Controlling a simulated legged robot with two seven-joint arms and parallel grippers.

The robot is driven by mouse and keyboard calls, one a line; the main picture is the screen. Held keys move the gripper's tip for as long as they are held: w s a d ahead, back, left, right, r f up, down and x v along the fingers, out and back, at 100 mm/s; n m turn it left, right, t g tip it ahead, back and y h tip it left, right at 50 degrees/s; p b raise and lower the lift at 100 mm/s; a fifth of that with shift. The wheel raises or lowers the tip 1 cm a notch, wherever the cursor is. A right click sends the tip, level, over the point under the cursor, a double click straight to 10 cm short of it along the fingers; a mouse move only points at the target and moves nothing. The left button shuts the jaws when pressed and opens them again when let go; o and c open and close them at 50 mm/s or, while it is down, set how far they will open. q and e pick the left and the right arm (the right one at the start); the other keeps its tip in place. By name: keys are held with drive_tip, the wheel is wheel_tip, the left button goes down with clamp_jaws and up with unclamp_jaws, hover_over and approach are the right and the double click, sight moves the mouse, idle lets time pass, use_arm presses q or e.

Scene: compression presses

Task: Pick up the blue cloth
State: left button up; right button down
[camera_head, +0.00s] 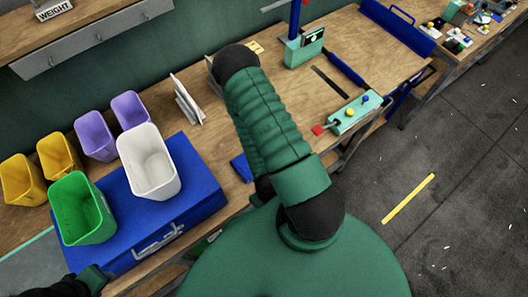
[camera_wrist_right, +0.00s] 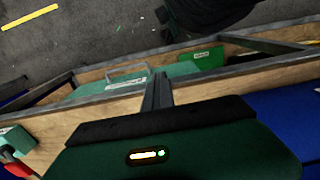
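A small flat blue piece (camera_head: 242,168), which looks like the blue cloth, lies on the wooden bench near its front edge, partly behind my right arm in the head view. I cannot make it out for certain in the right wrist view. My right gripper (camera_wrist_right: 157,92) shows there with its two dark fingers side by side, shut and with nothing visible between them, over the bench's front edge. In the head view my right arm hides it. A green and black end of my left arm (camera_head: 93,279) shows at the lower left; its fingers cannot be made out.
A blue toolbox (camera_head: 197,205) carries a white bin (camera_head: 150,165) and a green bin (camera_head: 82,212). Purple and yellow bins (camera_head: 95,136) stand behind. A control box (camera_head: 355,113) with a red end sits right. Bare bench wood (camera_head: 225,135) shows left of my arm.

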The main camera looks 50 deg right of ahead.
drive_tip(key=c, duration=1)
unclamp_jaws()
drive_tip(key=shift+d+f, duration=0.1)
drive_tip(key=shift+d, duration=0.25)
drive_tip(key=shift+c, duration=0.2)
drive_tip(key=o, duration=0.5)
drive_tip(key=shift+a, duration=0.1)
drive_tip(key=shift+o, duration=0.5)
drive_tip(key=shift+a, duration=0.15)
